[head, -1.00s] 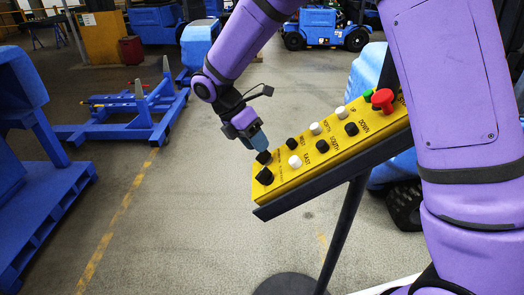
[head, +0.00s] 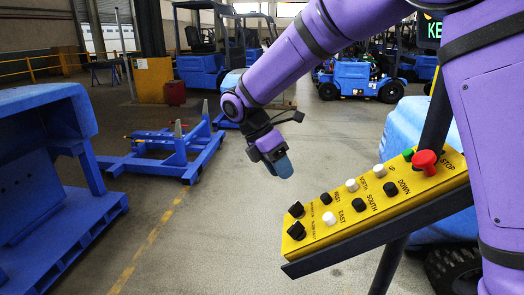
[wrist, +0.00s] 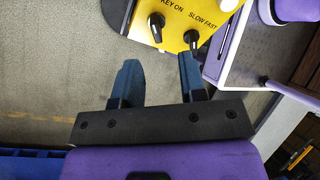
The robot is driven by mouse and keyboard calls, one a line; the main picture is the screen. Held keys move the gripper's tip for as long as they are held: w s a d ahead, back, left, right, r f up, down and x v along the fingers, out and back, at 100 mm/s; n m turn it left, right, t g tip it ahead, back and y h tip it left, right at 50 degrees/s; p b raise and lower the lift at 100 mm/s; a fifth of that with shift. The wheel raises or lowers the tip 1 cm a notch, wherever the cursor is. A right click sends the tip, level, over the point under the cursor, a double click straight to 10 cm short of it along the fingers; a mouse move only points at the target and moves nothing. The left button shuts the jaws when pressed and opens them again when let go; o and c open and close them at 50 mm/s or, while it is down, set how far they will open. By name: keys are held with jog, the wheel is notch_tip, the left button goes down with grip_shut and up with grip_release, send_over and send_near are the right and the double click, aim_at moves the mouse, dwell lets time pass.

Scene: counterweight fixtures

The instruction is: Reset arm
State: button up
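My gripper (head: 284,168) hangs at the end of my purple arm, up and left of a yellow control panel (head: 345,217). In the wrist view my gripper (wrist: 161,76) shows two dark blue fingers spread apart with nothing between them. The panel's near end carries two black knobs (wrist: 157,22), labelled KEY ON and SLOW FAST, just beyond the fingertips and apart from them. White and black buttons marked with directions, a green button (head: 408,154) and a red STOP button (head: 425,160) run along the panel.
The panel sits tilted on a dark stand. A blue wheeled frame (head: 165,150) and a large blue fixture (head: 45,170) stand at left. Blue vehicles (head: 360,78) are at the back. Grey floor is clear between the fixture and the panel.

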jog(key=s+d+r+m+t+y, duration=0.3)
jog(key=s+d+r+m, duration=0.75)
jog(key=d, duration=0.35)
jog(key=s+d+m+t+y, duration=0.1)
jog(key=s+d+m+t, duration=0.1)
jog(key=s+d+m, duration=0.2)
jog(key=s+d+r+m+t+y, duration=0.1)
jog(key=s+d+m, duration=0.3)
jog(key=s+m, duration=0.4)
jog(key=shift+s+d+r+t+y, duration=0.15)
jog(key=shift+s+r+t+y, duration=0.2)
jog(key=shift+s+t, duration=0.8)
jog(key=shift+s+g, duration=0.3)
jog(key=shift+g, duration=0.05)
